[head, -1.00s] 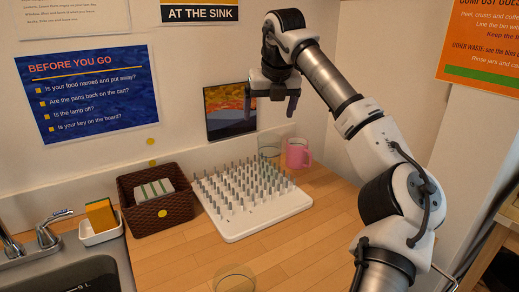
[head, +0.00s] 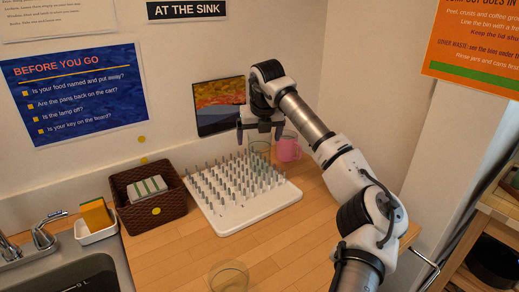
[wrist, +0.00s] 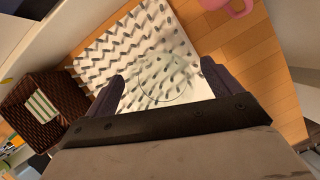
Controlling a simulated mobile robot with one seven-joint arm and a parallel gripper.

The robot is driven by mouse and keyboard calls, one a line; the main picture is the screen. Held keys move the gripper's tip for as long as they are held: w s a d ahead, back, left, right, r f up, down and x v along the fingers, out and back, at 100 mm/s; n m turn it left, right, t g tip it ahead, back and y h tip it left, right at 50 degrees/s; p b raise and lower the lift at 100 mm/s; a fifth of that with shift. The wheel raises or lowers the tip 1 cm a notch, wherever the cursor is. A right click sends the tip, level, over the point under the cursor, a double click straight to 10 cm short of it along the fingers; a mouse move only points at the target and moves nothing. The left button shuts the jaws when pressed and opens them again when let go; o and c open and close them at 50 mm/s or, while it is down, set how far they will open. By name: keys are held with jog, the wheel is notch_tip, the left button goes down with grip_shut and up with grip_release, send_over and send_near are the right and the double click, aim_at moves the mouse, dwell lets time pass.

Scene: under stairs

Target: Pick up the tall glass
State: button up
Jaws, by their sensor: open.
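A clear glass (head: 260,157) stands at the back right of the white peg rack, just left of the pink mug. It is see-through and its edges are faint. In the wrist view the glass (wrist: 166,79) shows as a round outline between my fingers, with the rack's pegs visible through it. My gripper (head: 260,137) is open and empty, pointing down just above the glass; it also shows in the wrist view (wrist: 161,72). A second clear glass (head: 229,277) stands near the front of the counter; its lower part is cut off.
The white peg rack (head: 232,222) lies on the wooden counter. The pink mug (head: 289,149) is close on the right of the glass. A brown basket (head: 158,218) and the sink (head: 75,279) are left. The counter in front of the rack is mostly clear.

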jog(key=shift+w+f, duration=0.25)
jog(key=shift+f, duration=0.45)
jog(key=c, duration=1.2)
jog(key=shift+r, duration=0.15)
notch_tip(320, 180, up, 20)
jog(key=shift+f, duration=0.1)
jog(key=o, duration=0.4)
jog(key=c, duration=0.7)
jog(key=shift+o, duration=0.2)
